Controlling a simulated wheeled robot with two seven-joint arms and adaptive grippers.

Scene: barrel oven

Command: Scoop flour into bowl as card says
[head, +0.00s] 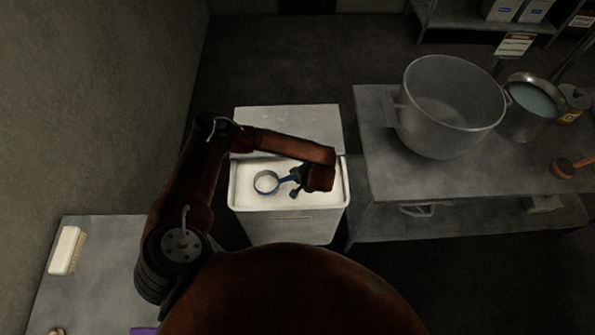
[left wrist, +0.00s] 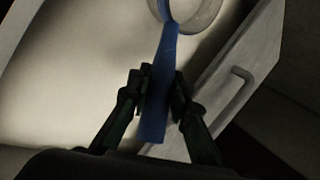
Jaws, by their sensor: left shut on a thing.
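A white bin (head: 290,226) stands on the floor, its open part full of pale flour (head: 250,193). My left gripper (head: 293,180) is over the bin and shut on the blue handle of a scoop (head: 266,182). The blue handle also shows between the fingers in the left wrist view (left wrist: 157,95). The scoop's round cup is at or just above the flour; its contents are hard to tell. A large bowl (head: 447,105) stands on the metal table to the right. A card (head: 514,44) with small print stands behind it, too small to read. My right gripper is not in view.
The metal table (head: 400,186) also holds a pot of liquid (head: 531,108), a can (head: 574,100) and a brush-like tool (head: 572,166). A counter (head: 95,275) at left carries a white-and-tan brush (head: 66,250). A wall runs along the left.

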